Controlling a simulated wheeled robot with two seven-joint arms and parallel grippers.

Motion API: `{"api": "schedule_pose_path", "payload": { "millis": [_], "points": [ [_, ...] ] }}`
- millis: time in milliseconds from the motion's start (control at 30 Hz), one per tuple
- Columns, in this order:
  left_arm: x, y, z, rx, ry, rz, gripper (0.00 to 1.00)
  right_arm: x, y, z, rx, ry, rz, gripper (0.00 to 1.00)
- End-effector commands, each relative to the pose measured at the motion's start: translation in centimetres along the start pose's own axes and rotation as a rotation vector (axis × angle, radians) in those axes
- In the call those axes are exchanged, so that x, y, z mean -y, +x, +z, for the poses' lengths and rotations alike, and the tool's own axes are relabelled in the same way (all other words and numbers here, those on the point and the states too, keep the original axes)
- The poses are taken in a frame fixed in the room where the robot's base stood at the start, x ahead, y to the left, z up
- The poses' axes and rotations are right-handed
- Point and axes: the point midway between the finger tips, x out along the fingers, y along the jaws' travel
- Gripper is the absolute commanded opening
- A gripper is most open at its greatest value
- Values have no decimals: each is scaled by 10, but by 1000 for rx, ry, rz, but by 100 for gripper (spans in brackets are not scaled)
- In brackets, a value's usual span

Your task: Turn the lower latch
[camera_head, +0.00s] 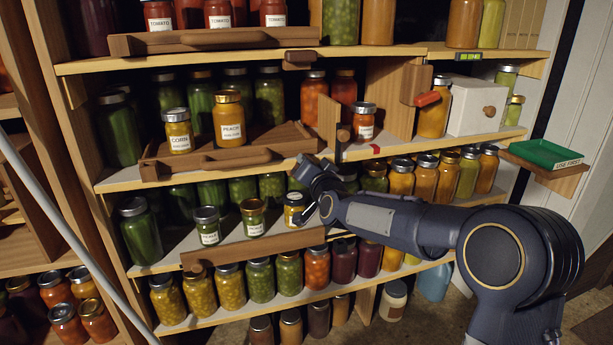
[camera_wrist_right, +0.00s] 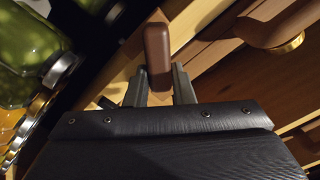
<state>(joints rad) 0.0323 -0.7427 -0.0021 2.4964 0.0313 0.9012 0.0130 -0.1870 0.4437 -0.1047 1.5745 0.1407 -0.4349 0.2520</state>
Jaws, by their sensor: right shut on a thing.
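The lower latch (camera_wrist_right: 158,48) is a small brown wooden block with rounded ends, seen in the right wrist view against a pale wooden shelf edge. My right gripper (camera_wrist_right: 159,84) is shut on its near end, one finger on each side. In the head view my right gripper (camera_head: 312,172) is at the front edge of the middle shelf, by the right end of the wooden tray (camera_head: 215,160), and it hides the latch. A similar upper latch (camera_head: 300,58) sits on the shelf edge above. My left gripper is not in view.
Small jars (camera_head: 254,217) stand on the shelf below, one yellow jar (camera_head: 294,209) close under my gripper. Corn and peach jars (camera_head: 229,118) stand on the tray. A white box (camera_head: 478,106) and a green tray (camera_head: 546,154) are at the right.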

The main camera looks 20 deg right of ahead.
Motion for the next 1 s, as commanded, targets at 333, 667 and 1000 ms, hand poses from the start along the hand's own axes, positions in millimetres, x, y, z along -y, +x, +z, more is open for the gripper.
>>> {"api": "schedule_pose_path", "payload": {
  "millis": [333,667,1000],
  "points": [
    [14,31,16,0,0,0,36,-9,0,4,-2,330,0,0],
    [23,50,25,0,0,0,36,-12,0,4,-3,625,0,0],
    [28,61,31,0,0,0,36,-14,0,6,-2,829,0,0]
  ]
}}
